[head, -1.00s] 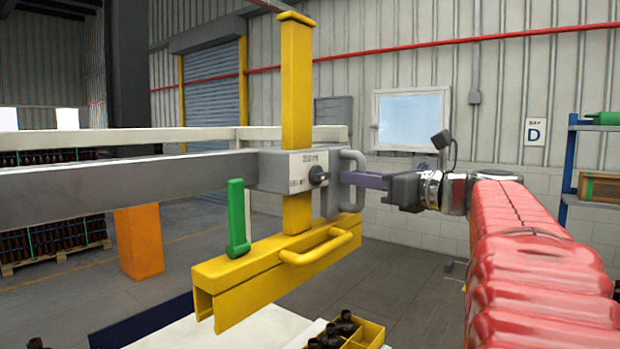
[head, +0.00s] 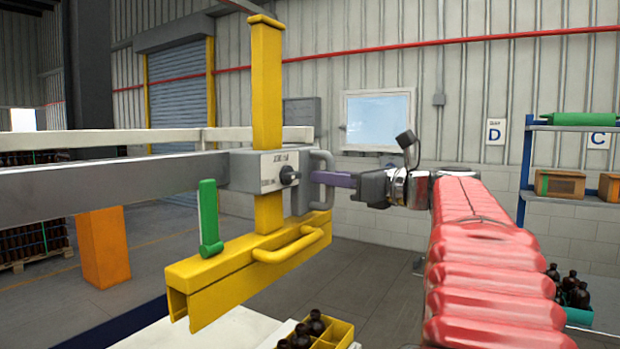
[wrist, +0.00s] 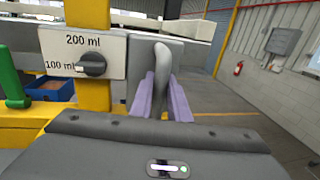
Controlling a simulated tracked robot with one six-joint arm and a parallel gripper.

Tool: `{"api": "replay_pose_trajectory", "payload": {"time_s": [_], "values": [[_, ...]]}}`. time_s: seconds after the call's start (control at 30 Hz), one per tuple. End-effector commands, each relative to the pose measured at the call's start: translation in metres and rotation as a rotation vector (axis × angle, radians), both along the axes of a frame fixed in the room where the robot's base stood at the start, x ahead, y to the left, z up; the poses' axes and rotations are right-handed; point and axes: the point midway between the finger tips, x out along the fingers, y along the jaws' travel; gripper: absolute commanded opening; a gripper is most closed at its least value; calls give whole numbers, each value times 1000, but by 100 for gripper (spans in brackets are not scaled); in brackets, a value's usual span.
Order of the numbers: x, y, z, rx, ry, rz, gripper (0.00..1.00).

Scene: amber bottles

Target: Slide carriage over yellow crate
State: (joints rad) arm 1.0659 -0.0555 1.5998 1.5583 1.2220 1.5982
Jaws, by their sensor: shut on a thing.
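The carriage (head: 262,170) is a grey block on a long grey beam (head: 110,183), with a dial plate, a yellow upright post and a yellow channel with a handle bar below. The wrist view shows the plate (wrist: 85,52), marked 200 ml and 100 ml, with a black knob. My gripper (head: 320,177) is shut on the grey side handle (wrist: 162,65), its purple fingers on either side of it. The yellow crate (head: 342,335) holds dark bottles and is cut off at the bottom edge; its top shows below and to the right of the channel.
A green lever (head: 208,215) stands on the channel's left part. A pale rail (head: 100,140) runs behind the beam. An orange post (head: 103,247) stands at left. A blue shelf (head: 525,175) and more bottles (head: 570,287) are at right. Floor behind the carriage is clear.

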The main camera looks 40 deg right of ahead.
Motion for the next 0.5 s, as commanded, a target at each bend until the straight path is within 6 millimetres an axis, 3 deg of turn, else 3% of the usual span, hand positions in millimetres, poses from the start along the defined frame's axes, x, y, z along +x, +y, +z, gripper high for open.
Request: {"api": "replay_pose_trajectory", "payload": {"time_s": [0.07, 0.1, 0.3, 0.5], "values": [[0, -6, 2, 2, -5, -17, 0], [0, -6, 2, 2, -5, -17, 17], [0, -5, 1, 2, -4, -14, 31], [0, -4, 1, 1, -3, -12, 34]]}}
